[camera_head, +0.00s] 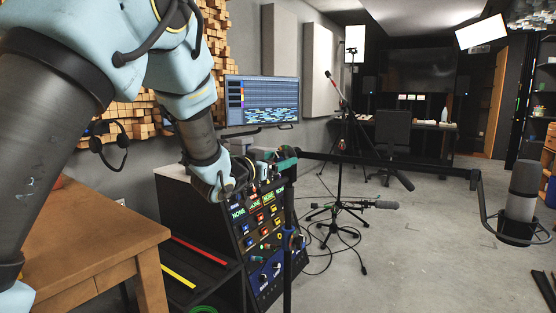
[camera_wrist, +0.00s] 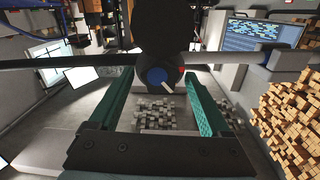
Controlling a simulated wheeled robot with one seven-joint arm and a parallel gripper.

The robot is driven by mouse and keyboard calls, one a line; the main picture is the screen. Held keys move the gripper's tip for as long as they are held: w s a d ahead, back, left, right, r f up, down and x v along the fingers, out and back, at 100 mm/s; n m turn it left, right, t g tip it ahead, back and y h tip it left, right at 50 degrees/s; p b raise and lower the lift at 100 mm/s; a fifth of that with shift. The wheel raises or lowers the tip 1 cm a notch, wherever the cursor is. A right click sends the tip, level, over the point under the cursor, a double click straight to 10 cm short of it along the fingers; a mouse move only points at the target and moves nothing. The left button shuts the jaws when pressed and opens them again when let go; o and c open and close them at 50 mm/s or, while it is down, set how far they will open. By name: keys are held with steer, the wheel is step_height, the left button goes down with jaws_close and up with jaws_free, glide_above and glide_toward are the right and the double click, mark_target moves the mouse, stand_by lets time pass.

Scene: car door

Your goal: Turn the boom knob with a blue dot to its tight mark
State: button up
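The boom knob (camera_wrist: 147,87) is dark and round in the wrist view, with a blue dot (camera_wrist: 156,76) on its face. A white pointer (camera_wrist: 168,87) on it aims to the lower right. A small red mark (camera_wrist: 182,69) shows just right of the knob. My gripper (camera_wrist: 156,84) is open, its two green fingers on either side of the knob, with gaps visible. In the head view my gripper (camera_head: 284,158) is at the left end of the black boom (camera_head: 400,163), on its stand. The knob is hidden there.
A microphone (camera_head: 522,190) hangs at the boom's right end. A black control console (camera_head: 262,235) with lit buttons stands close below my gripper. A wooden table (camera_head: 90,235) is at left.

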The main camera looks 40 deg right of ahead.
jaws_close()
stand_by(0.4)
steer(key=shift+m+b, duration=0.3)
steer(key=shift+b, duration=0.05)
steer(key=m+b, duration=0.2)
steer(key=b, duration=0.1)
steer(key=m+b, duration=0.1)
steer(key=m, duration=0.1)
steer(key=shift+f+b, duration=0.25)
steer(key=shift+b, duration=0.15)
steer(key=m+b, duration=0.3)
steer(key=shift+s+r, duration=0.1)
steer(key=shift+r, duration=0.05)
steer(key=shift+m+b, duration=0.3)
steer(key=shift+o, duration=0.7)
jaws_free()
steer(key=shift+a+r, duration=0.1)
steer(key=shift+a, duration=0.05)
